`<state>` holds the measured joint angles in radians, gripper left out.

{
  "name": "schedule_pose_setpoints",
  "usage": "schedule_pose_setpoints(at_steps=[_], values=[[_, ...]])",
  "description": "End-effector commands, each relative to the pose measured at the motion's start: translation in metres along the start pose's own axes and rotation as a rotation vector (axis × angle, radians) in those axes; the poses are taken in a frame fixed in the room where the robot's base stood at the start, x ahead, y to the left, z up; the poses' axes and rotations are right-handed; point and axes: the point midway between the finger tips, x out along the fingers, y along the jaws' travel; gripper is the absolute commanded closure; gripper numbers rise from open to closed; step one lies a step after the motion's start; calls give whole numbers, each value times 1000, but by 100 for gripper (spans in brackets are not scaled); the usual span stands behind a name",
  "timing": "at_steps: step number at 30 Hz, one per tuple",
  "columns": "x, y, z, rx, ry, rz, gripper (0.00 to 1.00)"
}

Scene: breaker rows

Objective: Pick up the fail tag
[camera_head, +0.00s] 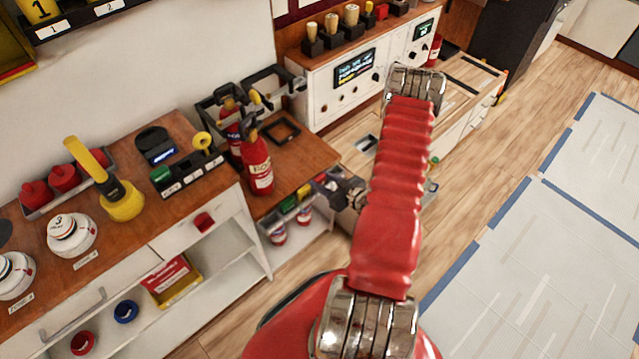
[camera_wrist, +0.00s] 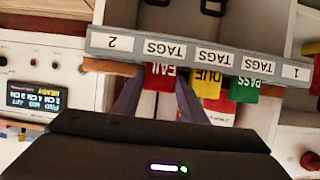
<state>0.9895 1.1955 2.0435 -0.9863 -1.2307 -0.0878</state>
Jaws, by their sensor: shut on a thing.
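The red fail tag (camera_wrist: 162,77) hangs below the labelled tags rail in the wrist view. My gripper (camera_wrist: 160,92) is shut on it, with one dark finger at each side of the tag. A yellow due tag (camera_wrist: 207,83) and a green pass tag (camera_wrist: 244,89) hang beside it.
The grey tags rail (camera_wrist: 200,55) runs close behind the tags. Red extinguishers (camera_head: 257,165) stand on the wooden stand, left of my gripper. A white panel with a display (camera_head: 354,68) is behind. Open floor (camera_head: 520,130) lies to the right.

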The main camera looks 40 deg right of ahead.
Motion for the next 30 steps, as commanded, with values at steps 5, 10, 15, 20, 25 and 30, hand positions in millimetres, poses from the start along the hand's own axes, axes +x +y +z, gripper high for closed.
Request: schedule_pose_setpoints(at_steps=[5, 10, 15, 20, 25, 30], values=[[0, 0, 0, 0, 0, 0, 83], [0, 0, 0, 0, 0, 0, 83], [-2, 0, -4, -1, 0, 0, 83], [-6, 0, -15, -2, 0, 0, 83], [-14, 1, -34, -3, 1, 1, 83], [-23, 1, -57, -4, 2, 0, 83]])
